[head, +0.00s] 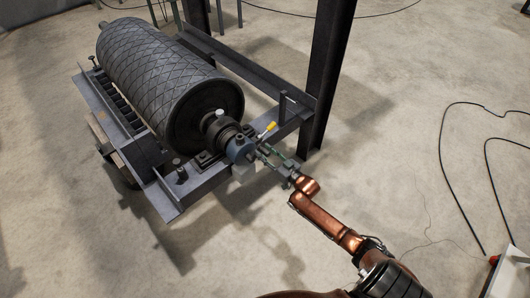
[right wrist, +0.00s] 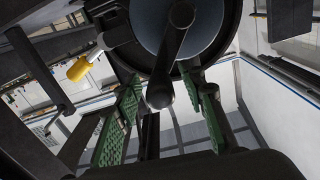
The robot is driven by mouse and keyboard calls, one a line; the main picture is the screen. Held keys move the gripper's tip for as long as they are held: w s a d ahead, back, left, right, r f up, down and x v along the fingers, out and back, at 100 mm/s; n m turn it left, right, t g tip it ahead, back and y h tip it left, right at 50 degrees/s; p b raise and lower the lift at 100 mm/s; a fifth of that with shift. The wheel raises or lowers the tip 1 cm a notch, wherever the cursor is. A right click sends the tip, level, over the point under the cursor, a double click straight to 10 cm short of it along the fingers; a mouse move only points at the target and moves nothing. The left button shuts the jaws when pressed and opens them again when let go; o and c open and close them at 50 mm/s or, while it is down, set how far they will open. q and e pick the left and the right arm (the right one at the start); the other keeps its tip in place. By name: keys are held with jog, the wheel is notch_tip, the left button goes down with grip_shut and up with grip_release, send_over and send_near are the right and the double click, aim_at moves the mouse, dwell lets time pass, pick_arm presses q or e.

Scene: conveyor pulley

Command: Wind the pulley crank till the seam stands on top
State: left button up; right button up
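The pulley (head: 160,75) is a dark drum with a diamond-pattern surface, lying in a steel frame. I cannot make out its seam. A blue-grey hub (head: 238,149) sits at its near end and shows as a round face in the right wrist view (right wrist: 205,30). A dark crank arm with a rounded end (right wrist: 160,94) hangs from this face. My right gripper (head: 263,153) is at the hub. Its green-padded fingers (right wrist: 162,80) are spread on either side of the crank end, with visible gaps. My left gripper is not in view.
A yellow-tipped lever (head: 268,128) sticks out beside the hub; it also shows in the right wrist view (right wrist: 78,69). A dark steel post (head: 328,75) stands close behind my right gripper. Black cables (head: 455,170) lie on the otherwise open floor at right.

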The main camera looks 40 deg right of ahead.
grip_shut()
dwell(0.6)
